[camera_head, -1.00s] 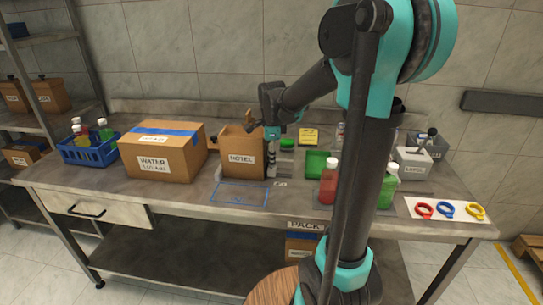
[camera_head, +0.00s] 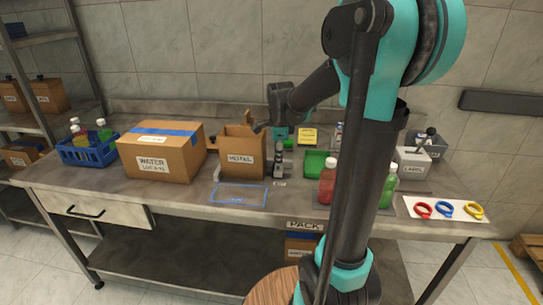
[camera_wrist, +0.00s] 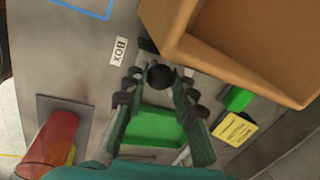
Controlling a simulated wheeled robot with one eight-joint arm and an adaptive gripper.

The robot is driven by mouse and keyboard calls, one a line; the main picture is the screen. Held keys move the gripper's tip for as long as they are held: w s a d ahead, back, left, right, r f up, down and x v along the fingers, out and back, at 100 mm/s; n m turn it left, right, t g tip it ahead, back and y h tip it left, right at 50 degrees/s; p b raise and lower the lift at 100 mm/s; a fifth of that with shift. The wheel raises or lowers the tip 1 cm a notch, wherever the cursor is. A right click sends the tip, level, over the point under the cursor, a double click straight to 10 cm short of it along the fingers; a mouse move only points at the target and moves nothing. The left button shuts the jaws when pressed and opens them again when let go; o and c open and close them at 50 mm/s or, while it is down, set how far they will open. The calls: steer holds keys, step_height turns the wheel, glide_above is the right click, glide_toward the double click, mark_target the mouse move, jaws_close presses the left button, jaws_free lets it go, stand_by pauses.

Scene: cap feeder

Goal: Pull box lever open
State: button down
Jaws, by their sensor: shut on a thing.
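In the wrist view, a lever's round black knob (camera_wrist: 160,76) sits between the fingertips of my gripper (camera_wrist: 157,82). The fingers are shut on it. A white "BOX" label (camera_wrist: 119,50) lies on the table close by. In the head view, my gripper (camera_head: 283,152) is low over the table, just right of the open brown carton (camera_head: 240,160). The lever's shaft and base are mostly hidden by my fingers, so its angle is hard to tell.
The open carton (camera_wrist: 250,45) stands close beside my gripper in the wrist view. A green tray (camera_wrist: 158,121) shows between my fingers. A red bottle (camera_wrist: 52,140) and a yellow sign (camera_wrist: 235,130) are near. A closed WATER box (camera_head: 160,150) stands left; the blue-outlined area (camera_head: 240,194) is empty.

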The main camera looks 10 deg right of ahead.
steer(key=shift+s+d, duration=0.3)
steer(key=shift+d, duration=0.55)
steer(key=c, duration=1.2)
jaws_free()
steer(key=r, duration=0.4)
steer(key=s+r, duration=0.1)
steer(key=r, duration=0.3)
steer(key=s+r, duration=0.1)
steer(key=r, duration=0.2)
steer(key=shift+s+a+r, duration=0.1)
steer(key=shift+a+r, duration=0.1)
steer(key=shift+r, duration=0.2)
steer(key=shift+s, duration=0.1)
